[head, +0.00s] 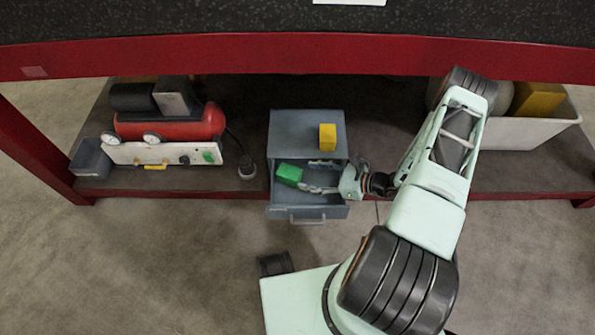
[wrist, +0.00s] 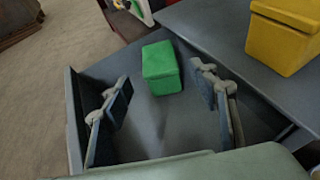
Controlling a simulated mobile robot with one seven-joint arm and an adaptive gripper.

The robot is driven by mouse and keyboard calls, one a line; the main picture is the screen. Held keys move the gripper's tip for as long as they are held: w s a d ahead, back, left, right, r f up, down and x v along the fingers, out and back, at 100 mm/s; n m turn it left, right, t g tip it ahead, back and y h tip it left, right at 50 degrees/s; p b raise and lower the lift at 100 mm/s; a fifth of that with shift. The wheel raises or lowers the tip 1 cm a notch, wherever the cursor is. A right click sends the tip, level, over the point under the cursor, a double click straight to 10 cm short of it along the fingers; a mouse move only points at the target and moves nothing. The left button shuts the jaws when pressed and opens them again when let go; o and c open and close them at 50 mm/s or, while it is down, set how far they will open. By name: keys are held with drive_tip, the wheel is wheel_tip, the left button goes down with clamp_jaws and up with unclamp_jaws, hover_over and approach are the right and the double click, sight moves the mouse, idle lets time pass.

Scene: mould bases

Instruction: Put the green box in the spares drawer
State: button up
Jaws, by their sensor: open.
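The green box (head: 288,174) is at the left side of an open drawer (head: 309,212) in a small grey-blue cabinet (head: 291,124). In the wrist view the green box (wrist: 162,68) appears to rest on the drawer floor (wrist: 155,128), just ahead of my fingers. My gripper (head: 312,188) reaches into the drawer from the right. In the wrist view my gripper (wrist: 165,100) has its fingers spread wide, with nothing held between them. I cannot read any label on the drawer.
A yellow box (head: 327,137) stands on the cabinet top. A red compressor (head: 170,123) and grey bin (head: 90,158) are to the left. A white bin (head: 525,133) is at the right. The floor in front is clear.

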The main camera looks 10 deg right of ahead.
drive_tip(key=shift+v, duration=1.65)
